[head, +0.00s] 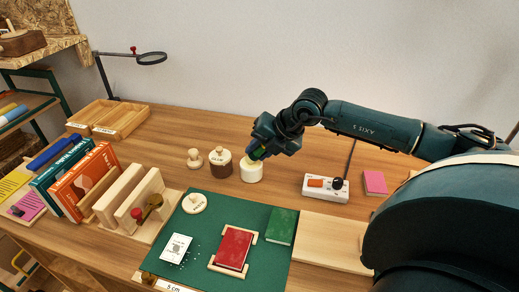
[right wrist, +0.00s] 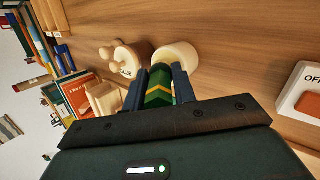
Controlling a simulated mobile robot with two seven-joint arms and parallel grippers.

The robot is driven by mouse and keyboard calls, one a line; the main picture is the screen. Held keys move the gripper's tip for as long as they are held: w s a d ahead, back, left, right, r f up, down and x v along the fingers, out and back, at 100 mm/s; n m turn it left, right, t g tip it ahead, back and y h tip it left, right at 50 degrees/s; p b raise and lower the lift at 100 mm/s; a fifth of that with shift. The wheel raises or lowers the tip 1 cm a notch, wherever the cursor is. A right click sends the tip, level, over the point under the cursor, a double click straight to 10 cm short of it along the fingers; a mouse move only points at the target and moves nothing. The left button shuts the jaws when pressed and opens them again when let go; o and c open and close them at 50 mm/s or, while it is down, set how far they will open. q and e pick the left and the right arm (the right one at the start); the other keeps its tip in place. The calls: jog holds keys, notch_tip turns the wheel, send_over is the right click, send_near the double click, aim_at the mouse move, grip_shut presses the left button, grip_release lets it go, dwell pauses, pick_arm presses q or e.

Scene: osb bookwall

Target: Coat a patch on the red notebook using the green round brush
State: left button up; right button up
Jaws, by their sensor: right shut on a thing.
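The red notebook (head: 234,248) lies flat in a light wooden frame on the green mat (head: 200,222). My right gripper (head: 260,149) is shut on the green round brush (head: 257,154), whose green handle with yellow chevrons shows between the fingers in the right wrist view (right wrist: 158,88). The brush is at the mouth of a cream cup (head: 251,173), also seen in the right wrist view (right wrist: 178,56). Its bristles are hidden, so I cannot tell how deep they sit. My left gripper is out of view.
A brown glue pot (head: 221,168) stands left of the cup, with a wooden knobbed piece (head: 194,158) beside it. A green book (head: 282,226) and a white card (head: 177,248) lie on the mat. A white switch box (head: 325,188) stands right.

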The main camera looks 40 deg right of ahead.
jog(key=shift+s+f, duration=0.15)
jog(key=shift+f, duration=0.05)
jog(key=shift+r+p, duration=2.25)
jog(key=shift+r, duration=1.4)
jog(key=shift+f, duration=0.1)
